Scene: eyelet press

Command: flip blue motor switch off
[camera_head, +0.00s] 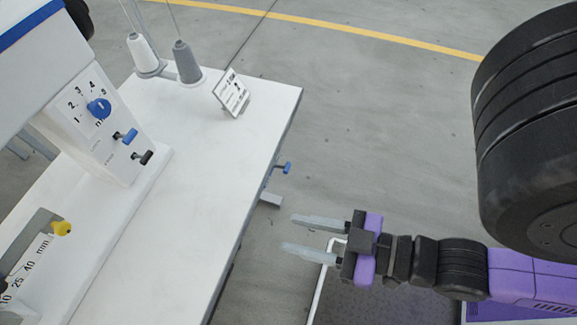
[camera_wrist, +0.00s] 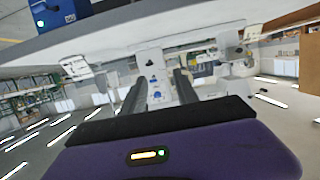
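A small blue switch lever (camera_head: 284,167) sticks out from the right edge of the white table, just below its top, in the head view. Another blue lever (camera_head: 127,136) is on the machine's front panel, above a black lever (camera_head: 145,157). Which one is the motor switch is not labelled legibly. My gripper (camera_head: 288,232) is open and empty, beside the table's right edge and apart from it. Its fingers point left toward the table, nearer the camera than the edge lever. In the wrist view, small blue parts (camera_wrist: 150,63) show between and beyond the open fingers (camera_wrist: 161,76).
The white table (camera_head: 190,190) carries the machine (camera_head: 75,120) with a blue dial (camera_head: 99,109), a yellow knob (camera_head: 62,228), thread cones (camera_head: 187,62) and a small sign (camera_head: 231,92). A white frame (camera_head: 322,285) stands below my gripper.

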